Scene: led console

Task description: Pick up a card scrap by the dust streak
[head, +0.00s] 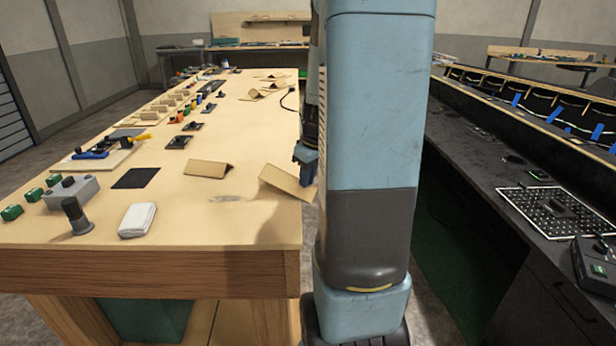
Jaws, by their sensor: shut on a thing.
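A folded tan card scrap (282,180) is at the right edge of the wooden table, tilted, with its right end at my gripper (306,172). My gripper is shut on this scrap; its fingertips are small and partly hidden behind my own arm. I cannot tell whether the scrap's lower edge touches the table. A faint grey dust streak (222,198) lies on the tabletop to the left of the held scrap. A second folded card scrap (208,169) rests on the table just behind the streak.
The wooden table (235,235) has a white block (137,220), a dark knob (76,215), a grey box (70,190) and a black pad (135,178) at front left. More scraps (262,90) lie farther back. A dark bench (470,190) stands right. The table's front middle is clear.

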